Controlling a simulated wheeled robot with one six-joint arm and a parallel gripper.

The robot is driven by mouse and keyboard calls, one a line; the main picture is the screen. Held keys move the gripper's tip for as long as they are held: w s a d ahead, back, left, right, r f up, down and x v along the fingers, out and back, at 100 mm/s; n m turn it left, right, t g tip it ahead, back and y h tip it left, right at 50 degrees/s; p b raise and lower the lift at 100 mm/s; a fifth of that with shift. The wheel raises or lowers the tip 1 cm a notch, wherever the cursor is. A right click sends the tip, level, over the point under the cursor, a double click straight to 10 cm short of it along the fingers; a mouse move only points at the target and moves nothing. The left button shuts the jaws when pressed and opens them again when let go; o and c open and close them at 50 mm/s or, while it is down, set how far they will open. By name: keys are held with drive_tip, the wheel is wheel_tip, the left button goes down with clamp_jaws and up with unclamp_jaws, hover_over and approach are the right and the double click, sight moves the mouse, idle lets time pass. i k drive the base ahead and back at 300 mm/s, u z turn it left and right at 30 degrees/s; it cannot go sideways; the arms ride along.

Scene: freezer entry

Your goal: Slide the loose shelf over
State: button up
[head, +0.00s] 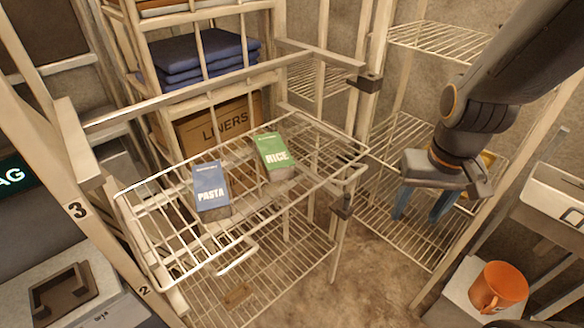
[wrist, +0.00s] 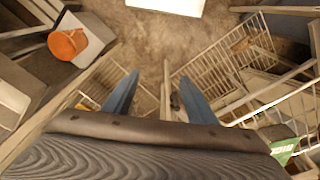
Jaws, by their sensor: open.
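The loose shelf (head: 235,225) is a cream wire shelf with a raised rail and a small handle (head: 238,255) at its front. It sits in the rack at the left and centre of the head view. A blue PASTA box (head: 210,186) and a green RICE box (head: 273,156) stand on it. In the wrist view, wire shelving (wrist: 225,62) shows at the right, with a green box (wrist: 284,148) at the lower right edge. My gripper (head: 425,205) is at the right, apart from the shelf. Its blue fingers (wrist: 158,92) are apart with nothing between them.
An orange mug (head: 498,287) stands on a pale surface at the lower right; it also shows in the wrist view (wrist: 67,44). A LINERS carton (head: 218,127) and folded blue cloths (head: 200,55) sit behind the shelf. Bare floor (head: 360,270) lies between shelf and mug.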

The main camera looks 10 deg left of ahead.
sight(215, 276)
drive_tip(key=z, duration=0.65)
drive_tip(key=k, duration=0.1)
drive_tip(key=u, duration=1.8)
